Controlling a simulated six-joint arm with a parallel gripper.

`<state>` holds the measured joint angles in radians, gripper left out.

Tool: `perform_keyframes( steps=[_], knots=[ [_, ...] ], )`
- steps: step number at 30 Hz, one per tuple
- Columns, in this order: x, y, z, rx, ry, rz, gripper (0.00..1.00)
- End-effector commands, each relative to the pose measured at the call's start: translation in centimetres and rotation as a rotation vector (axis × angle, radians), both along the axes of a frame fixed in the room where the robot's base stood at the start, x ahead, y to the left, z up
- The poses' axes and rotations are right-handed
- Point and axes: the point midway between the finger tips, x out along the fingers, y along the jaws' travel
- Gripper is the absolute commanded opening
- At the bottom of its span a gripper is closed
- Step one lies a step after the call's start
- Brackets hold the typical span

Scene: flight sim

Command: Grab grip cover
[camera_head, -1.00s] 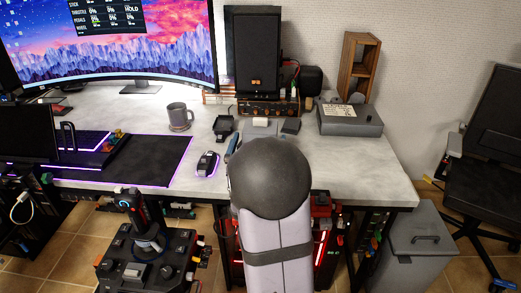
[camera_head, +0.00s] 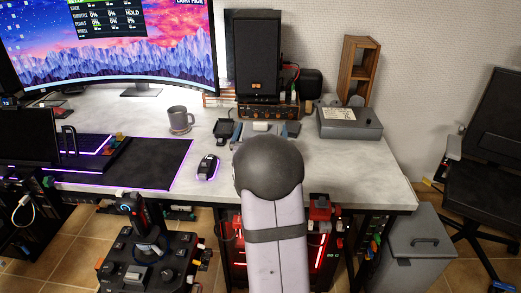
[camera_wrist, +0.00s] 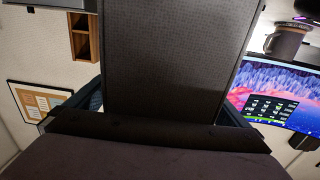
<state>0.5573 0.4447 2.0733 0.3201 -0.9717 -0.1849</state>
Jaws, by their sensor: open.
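My gripper (camera_wrist: 162,108) is open in the wrist view. Its dark blue fingers show at either side, with the tall dark face of the speaker (camera_wrist: 178,55) behind the gap. In the head view my rounded arm hides most of the gripper; a bluish finger shows at its upper left, over the desk. I cannot make out the grip cover for certain. A small pale grey item (camera_head: 261,126) lies on the desk just beyond my arm, in front of the speaker. A black tray-like item (camera_head: 224,130) lies to its left.
The desk (camera_head: 375,175) is clear at its right front. A mouse (camera_head: 207,167) and a mug (camera_head: 180,120) stand left of my arm. The speaker (camera_head: 256,55) stands on an amplifier at the back. A grey box (camera_head: 350,122) and a wooden shelf (camera_head: 359,70) stand at the right.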

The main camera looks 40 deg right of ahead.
Motion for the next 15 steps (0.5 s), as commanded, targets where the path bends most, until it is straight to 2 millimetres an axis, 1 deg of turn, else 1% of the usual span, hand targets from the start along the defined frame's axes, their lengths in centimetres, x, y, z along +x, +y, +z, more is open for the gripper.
perform_keyframes(
  steps=[9, 11, 12, 15],
  knots=[
    [0.24, -0.3, -0.01, 0.0, 0.0, 0.0, 1.0],
    [0.23, -0.29, -0.01, 0.0, 0.0, 0.0, 0.86],
    [0.24, -0.28, -0.01, 0.0, 0.0, 0.0, 0.76],
    [0.22, -0.28, -0.01, 0.0, 0.0, 0.0, 0.54]
  ],
)
